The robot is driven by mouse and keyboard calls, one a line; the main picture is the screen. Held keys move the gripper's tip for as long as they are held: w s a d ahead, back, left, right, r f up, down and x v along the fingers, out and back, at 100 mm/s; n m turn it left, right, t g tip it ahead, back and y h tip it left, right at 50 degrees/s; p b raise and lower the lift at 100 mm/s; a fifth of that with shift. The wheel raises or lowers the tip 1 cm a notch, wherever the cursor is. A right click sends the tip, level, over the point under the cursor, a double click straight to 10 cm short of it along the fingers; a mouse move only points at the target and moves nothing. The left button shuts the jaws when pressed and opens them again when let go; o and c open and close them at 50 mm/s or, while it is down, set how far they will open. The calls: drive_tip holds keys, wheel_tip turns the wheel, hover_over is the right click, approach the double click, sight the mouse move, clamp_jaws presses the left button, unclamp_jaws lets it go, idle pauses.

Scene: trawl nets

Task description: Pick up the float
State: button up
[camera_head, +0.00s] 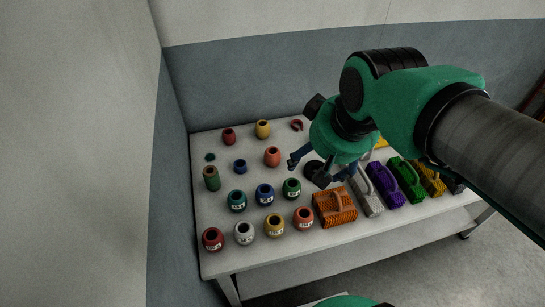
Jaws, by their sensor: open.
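Several barrel-shaped pieces with dark top openings, which look like floats, stand on the white table (215,258). They include a red one (229,136), a yellow one (263,129), an orange one (272,156), a small blue one (240,166) and a green one (292,188). I cannot tell which is the task's float. My gripper (306,171) is open above the table's middle, right of the orange piece and above the green one. Nothing shows between its fingers. A dark round thing (314,167) lies partly hidden by it.
Labelled teal (237,200), blue (265,194), red (213,239) and white (244,233) pieces fill the near left. Handled blocks, orange (335,207) and purple (384,186) among them, line the right. Walls stand behind and left. My arm hides the table's back right.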

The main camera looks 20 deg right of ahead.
drive_tip(key=w+n+g+p, duration=0.1)
drive_tip(key=w+g+p, duration=0.1)
drive_tip(key=w, duration=1.1)
drive_tip(key=n+g+p, duration=0.3)
drive_tip(key=n, duration=0.1)
hover_over(272, 157)
drive_tip(key=w+d, duration=0.1)
drive_tip(key=w, duration=0.2)
wheel_tip(272, 157, down, 25)
drive_tip(key=shift+s+d+f, duration=0.1)
drive_tip(key=shift+d, duration=0.05)
wheel_tip(272, 157, down, 9)
drive_tip(key=b, duration=0.1)
drive_tip(key=shift+r, duration=0.2)
drive_tip(key=shift+b, duration=0.3)
